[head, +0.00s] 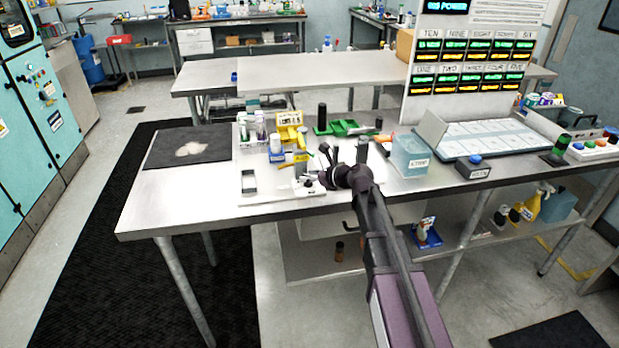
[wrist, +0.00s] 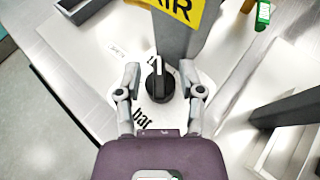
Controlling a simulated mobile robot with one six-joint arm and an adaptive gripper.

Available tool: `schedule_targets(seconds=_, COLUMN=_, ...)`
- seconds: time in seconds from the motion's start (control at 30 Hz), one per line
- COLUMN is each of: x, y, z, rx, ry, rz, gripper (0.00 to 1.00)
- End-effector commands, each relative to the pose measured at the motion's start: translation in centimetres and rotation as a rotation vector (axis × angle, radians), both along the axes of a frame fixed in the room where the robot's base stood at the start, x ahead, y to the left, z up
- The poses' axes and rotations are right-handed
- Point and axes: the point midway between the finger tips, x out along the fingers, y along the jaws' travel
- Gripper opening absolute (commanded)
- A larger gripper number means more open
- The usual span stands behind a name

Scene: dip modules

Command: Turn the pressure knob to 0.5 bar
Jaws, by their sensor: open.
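The pressure knob (wrist: 158,82) is black with a pale pointer line and sits on a white round dial marked "bar" (wrist: 145,118). In the wrist view my gripper (wrist: 165,80) is open, with one finger on each side of the knob and a gap to it on both sides. The knob's pointer line points up in this view, toward the grey post. The scale numbers are too small or hidden to read. In the head view my gripper (head: 326,160) is over the white plate on the bench, and the knob cannot be made out there.
A grey post (wrist: 185,35) with a yellow "AIR" label (wrist: 180,10) stands just beyond the knob. A dark bar (wrist: 285,108) lies to the right. On the bench, a clear blue bin (head: 410,157) stands right of my arm and a small grey box (head: 249,181) left.

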Motion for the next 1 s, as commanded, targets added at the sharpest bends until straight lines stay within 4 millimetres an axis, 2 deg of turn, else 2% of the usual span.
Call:
schedule_targets(seconds=0.17, x=-0.01, y=-0.02, z=0.02, rx=0.0, ry=0.0, rz=0.0, gripper=0.5)
schedule_targets(seconds=0.27, x=-0.01, y=-0.02, z=0.02, rx=0.0, ry=0.0, rz=0.0, gripper=0.26)
schedule_targets(seconds=0.33, x=-0.02, y=-0.03, z=0.02, rx=0.0, ry=0.0, rz=0.0, gripper=0.05)
schedule_targets(seconds=0.37, x=-0.02, y=0.04, z=0.01, rx=0.0, ry=0.0, rz=0.001, gripper=0.0)
schedule_targets(seconds=0.77, x=0.03, y=0.14, z=0.01, rx=0.0, ry=0.0, rz=0.017, gripper=0.0)
schedule_targets(seconds=1.0, x=0.24, y=0.09, z=-0.01, rx=0.001, ry=0.002, rz=0.093, gripper=0.0)
